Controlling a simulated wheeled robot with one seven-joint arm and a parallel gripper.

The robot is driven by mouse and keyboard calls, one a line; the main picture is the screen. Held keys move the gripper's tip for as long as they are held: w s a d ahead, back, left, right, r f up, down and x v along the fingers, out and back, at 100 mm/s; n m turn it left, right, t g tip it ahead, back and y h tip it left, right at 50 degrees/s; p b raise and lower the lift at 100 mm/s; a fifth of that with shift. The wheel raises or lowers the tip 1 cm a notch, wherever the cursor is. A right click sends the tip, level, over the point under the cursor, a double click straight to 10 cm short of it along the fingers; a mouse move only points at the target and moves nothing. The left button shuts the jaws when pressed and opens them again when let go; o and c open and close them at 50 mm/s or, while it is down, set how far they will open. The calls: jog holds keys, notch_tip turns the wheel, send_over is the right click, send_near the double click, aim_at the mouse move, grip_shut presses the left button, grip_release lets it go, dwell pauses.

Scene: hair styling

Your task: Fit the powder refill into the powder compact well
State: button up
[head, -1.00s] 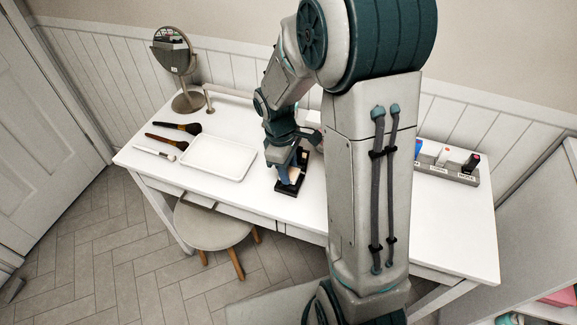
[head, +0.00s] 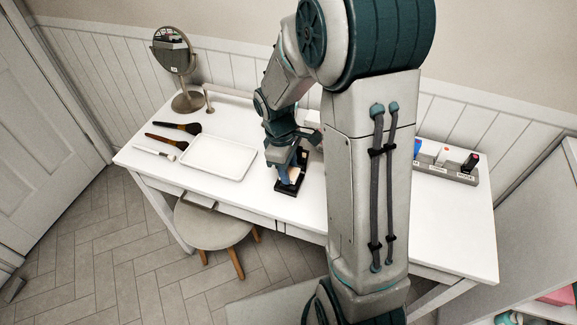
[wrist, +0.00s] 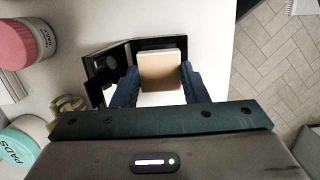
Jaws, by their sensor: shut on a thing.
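The powder refill (wrist: 165,75) is a tan block with a pale edge, held between the two blue fingers of my gripper (wrist: 160,85) in the wrist view. The powder compact (wrist: 120,46) is black and open, beyond and around the refill; its lid part with a round shape shows on the left. The well is mostly hidden behind the refill, so I cannot tell whether the refill is inside it. In the head view my gripper (head: 292,172) points down over the black compact (head: 288,188) on the white table.
A white tray (head: 217,158) and several brushes (head: 180,127) lie left of the compact. A round mirror (head: 174,55) stands at the back left. A grey holder (head: 446,172) is at the right. In the wrist view, a pink jar (wrist: 28,44) and a teal-lidded jar (wrist: 18,152) stand at the left.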

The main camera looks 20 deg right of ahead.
jog(key=shift+s+f+b, duration=0.1)
jog(key=shift+f+b, duration=0.7)
jog(key=shift+f, duration=0.45)
dwell(1.1)
jog(key=o, duration=1)
jog(key=shift+o, duration=0.2)
notch_tip(320, 180, up, 14)
jog(key=w+a+p, duration=0.1)
jog(key=shift+w+a, duration=0.15)
jog(key=shift+a, duration=0.15)
jog(key=s+d+r+m+t+p, duration=0.1)
jog(key=s+r+m+t+p, duration=0.1)
jog(key=s+m, duration=0.3)
jog(key=s+r+m+t+y+p, duration=0.1)
jog(key=s+r+m, duration=0.4)
jog(key=s, duration=0.5)
jog(key=shift+d+r+m+t+p, duration=0.2)
jog(key=shift+d+m+t+p, duration=0.25)
jog(key=shift+p, duration=0.45)
